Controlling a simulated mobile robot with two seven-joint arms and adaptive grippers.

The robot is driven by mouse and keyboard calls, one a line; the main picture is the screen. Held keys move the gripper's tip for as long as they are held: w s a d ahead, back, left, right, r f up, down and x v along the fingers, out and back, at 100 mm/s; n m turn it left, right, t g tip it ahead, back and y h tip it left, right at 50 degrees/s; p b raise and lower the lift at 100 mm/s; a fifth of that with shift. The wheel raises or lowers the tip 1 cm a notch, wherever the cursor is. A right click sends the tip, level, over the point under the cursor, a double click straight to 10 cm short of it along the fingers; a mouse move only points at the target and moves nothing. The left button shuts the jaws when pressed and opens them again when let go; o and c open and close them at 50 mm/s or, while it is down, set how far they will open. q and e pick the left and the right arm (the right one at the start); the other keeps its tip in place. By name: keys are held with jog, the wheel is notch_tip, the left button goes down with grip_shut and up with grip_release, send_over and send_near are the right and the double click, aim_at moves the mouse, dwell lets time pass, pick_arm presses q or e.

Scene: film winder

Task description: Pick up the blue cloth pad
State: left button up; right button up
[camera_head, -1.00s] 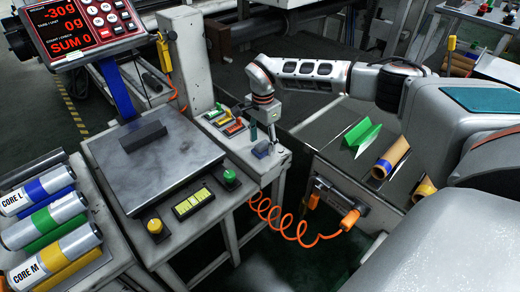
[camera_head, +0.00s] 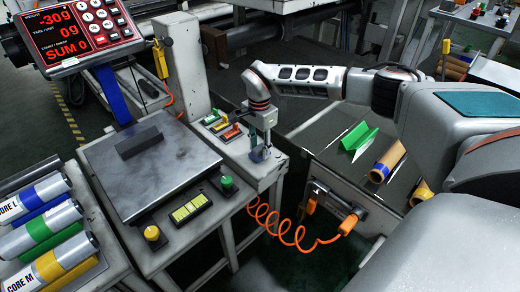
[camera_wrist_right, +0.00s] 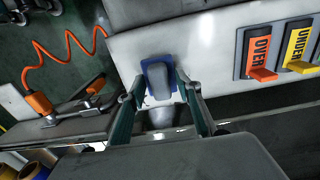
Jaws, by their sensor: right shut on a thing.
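The small blue cloth pad (camera_wrist_right: 149,74), with a grey raised part on its middle, lies at the edge of the pale bench top in the right wrist view. In the head view it shows as a small blue patch (camera_head: 257,155), partly hidden by the fingers. My right gripper (camera_wrist_right: 160,98) points down over it, one finger on each side, shut on the pad. It also shows in the head view (camera_head: 262,148), low over the bench right of the scale. I cannot tell whether the pad is clear of the bench. My left gripper is not in view.
An orange coiled cable (camera_head: 290,232) hangs in front.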

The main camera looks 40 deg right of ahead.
aim_at(259, 146)
jog(key=r, duration=0.3)
jog(key=r+p, duration=0.1)
jog(key=r, duration=0.1)
jog(key=shift+w+r, duration=0.25)
jog(key=shift+r, duration=0.05)
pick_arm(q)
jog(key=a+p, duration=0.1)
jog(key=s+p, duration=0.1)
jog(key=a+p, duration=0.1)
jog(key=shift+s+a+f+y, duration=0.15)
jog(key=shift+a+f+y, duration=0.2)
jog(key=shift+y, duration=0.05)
pick_arm(e)
notch_tip(259, 146, up, 13)
jog(key=shift+s+r, duration=0.15)
jog(key=shift+s, duration=0.05)
